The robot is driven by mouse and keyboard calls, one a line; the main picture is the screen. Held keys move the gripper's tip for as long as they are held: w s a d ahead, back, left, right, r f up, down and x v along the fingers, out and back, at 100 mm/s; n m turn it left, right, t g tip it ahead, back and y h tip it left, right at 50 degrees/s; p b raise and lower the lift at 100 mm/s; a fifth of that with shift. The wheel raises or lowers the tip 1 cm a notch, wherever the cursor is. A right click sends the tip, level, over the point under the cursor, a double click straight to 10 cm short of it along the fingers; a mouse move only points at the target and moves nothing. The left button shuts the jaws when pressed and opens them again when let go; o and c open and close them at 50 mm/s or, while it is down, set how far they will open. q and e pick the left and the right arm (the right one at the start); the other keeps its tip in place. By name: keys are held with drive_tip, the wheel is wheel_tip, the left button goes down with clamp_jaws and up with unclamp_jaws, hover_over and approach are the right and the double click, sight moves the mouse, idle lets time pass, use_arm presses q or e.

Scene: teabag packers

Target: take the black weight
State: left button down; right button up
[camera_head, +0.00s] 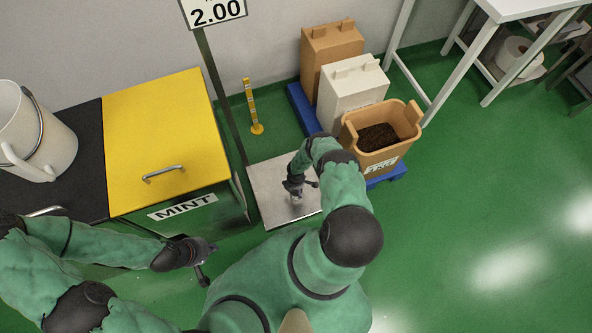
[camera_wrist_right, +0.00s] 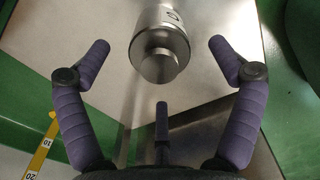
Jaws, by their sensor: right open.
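A silver metal cylinder weight with a narrower knob and a dark marking (camera_wrist_right: 162,38) stands on a bare metal plate (camera_head: 267,194). It looks grey and shiny, not black, and I see no black weight. In the head view the weight is small and mostly hidden by my right gripper (camera_head: 296,187). In the right wrist view my right fingers are spread open on either side of the weight, apart from it. My left gripper (camera_head: 205,262) hangs empty in front of the MINT cabinet; its finger opening is unclear.
A yellow-topped MINT cabinet (camera_head: 160,130) stands left of the plate, with a white bucket (camera_head: 35,135) further left. A post with a 2.00 display (camera_head: 215,10) rises behind the plate. A brown bin (camera_head: 405,118) and two boxes stand right. Green floor is free at right.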

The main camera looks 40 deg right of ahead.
wheel_tip(320, 180, down, 4)
drive_tip(key=b, duration=0.2)
drive_tip(key=shift+b, duration=0.35)
drive_tip(key=c, duration=1.4)
drive_tip(key=shift+w+d, duration=0.1)
drive_tip(key=shift+d, duration=0.05)
drive_tip(key=c, duration=0.4)
drive_tip(key=shift+r, duration=0.1)
